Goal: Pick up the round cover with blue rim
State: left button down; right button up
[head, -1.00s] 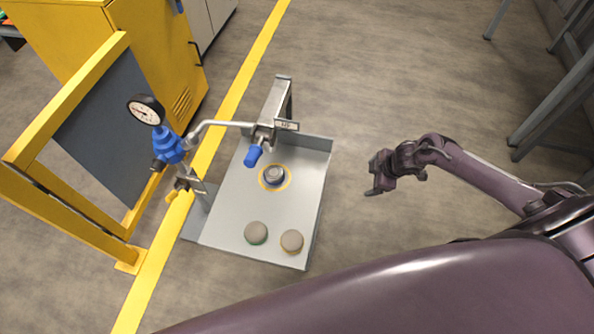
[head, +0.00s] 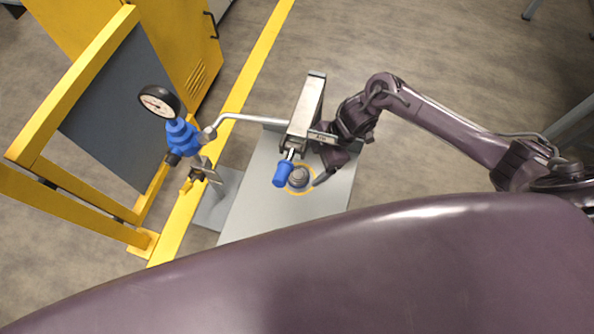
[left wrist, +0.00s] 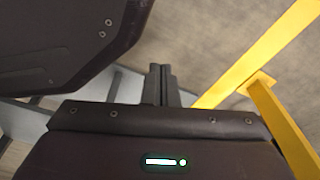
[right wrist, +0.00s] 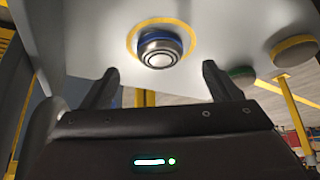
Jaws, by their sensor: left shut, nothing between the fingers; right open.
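The round cover with blue rim (head: 298,178) is a grey metal disc inside a yellow ring on the pale plate (head: 262,205). In the right wrist view the cover (right wrist: 159,50) and its blue rim show clearly, centred beyond the fingertips. My right gripper (right wrist: 160,74) is open and empty, with one finger on each side of the cover's line. In the head view the right gripper (head: 318,165) is close beside the cover, at its right; I cannot tell if it touches. My left gripper (left wrist: 160,72) is shut and empty, seen only in the left wrist view.
A metal clamp arm with a blue handle (head: 283,173) overhangs the cover's left side. A gauge (head: 159,101) on a blue valve stands further left, beside a yellow frame (head: 80,75). A green-rimmed cover (right wrist: 240,73) and a yellow-rimmed cover (right wrist: 294,50) sit on the plate.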

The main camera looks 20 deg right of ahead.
aim_at(299, 174)
jog(key=x, duration=0.5)
jog(key=shift+a, duration=0.35)
jog(key=shift+c, duration=0.4)
jog(key=shift+r, duration=0.1)
jog(key=c, duration=1.2)
jog(key=shift+o, duration=0.2)
